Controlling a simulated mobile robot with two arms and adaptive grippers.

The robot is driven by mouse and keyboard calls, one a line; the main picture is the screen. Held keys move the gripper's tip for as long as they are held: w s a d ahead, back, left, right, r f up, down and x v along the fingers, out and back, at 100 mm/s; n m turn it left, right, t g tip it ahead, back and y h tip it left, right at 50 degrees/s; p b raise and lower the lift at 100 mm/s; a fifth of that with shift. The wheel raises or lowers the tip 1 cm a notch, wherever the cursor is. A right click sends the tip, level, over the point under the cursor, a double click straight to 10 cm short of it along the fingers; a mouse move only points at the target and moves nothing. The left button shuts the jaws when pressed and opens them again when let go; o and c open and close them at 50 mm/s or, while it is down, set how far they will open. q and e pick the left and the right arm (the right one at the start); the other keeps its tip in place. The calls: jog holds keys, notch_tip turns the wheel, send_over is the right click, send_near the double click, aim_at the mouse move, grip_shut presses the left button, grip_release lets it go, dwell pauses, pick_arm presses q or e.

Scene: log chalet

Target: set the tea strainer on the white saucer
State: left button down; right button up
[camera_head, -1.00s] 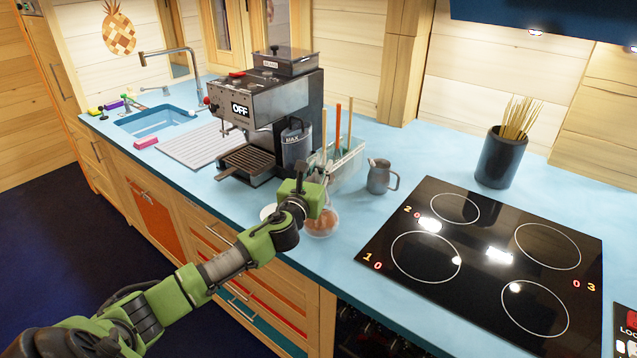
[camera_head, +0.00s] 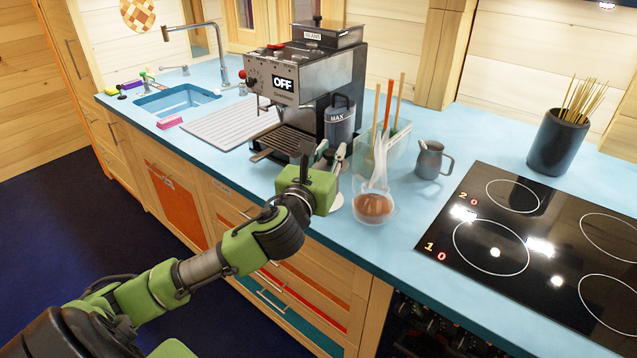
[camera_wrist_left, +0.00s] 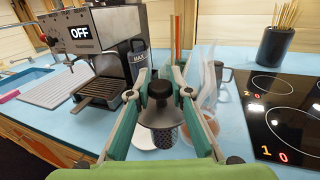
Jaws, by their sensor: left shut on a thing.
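My left gripper (camera_wrist_left: 160,88) is shut on the tea strainer (camera_wrist_left: 158,115), which has a black knob, a grey flared rim and a dark mesh part below. The strainer hangs upright between the fingers, above the counter. The white saucer (camera_wrist_left: 141,141) lies below and behind it in the wrist view, partly hidden by the strainer and a finger. In the head view the saucer (camera_head: 336,202) shows just right of my green wrist, mostly covered by it. My right gripper is not in view.
A glass bowl with reddish-brown contents (camera_head: 374,208) stands close right of the saucer, before a clear utensil holder (camera_head: 398,150). The coffee machine (camera_head: 290,95) stands behind my gripper. A grey jug (camera_head: 430,160) and the black hob (camera_head: 520,230) are farther right.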

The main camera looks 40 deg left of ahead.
pick_arm(q)
jog(key=w+a+f, duration=0.7)
jog(key=w+f, duration=0.2)
jog(key=f, duration=0.3)
jog(key=shift+a, duration=0.25)
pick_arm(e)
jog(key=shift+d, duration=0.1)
pick_arm(q)
jog(key=shift+w, duration=0.1)
jog(key=shift+f, duration=0.1)
jog(key=c, duration=1.8)
grip_release()
jog(key=shift+f, duration=0.1)
jog(key=shift+c, duration=0.2)
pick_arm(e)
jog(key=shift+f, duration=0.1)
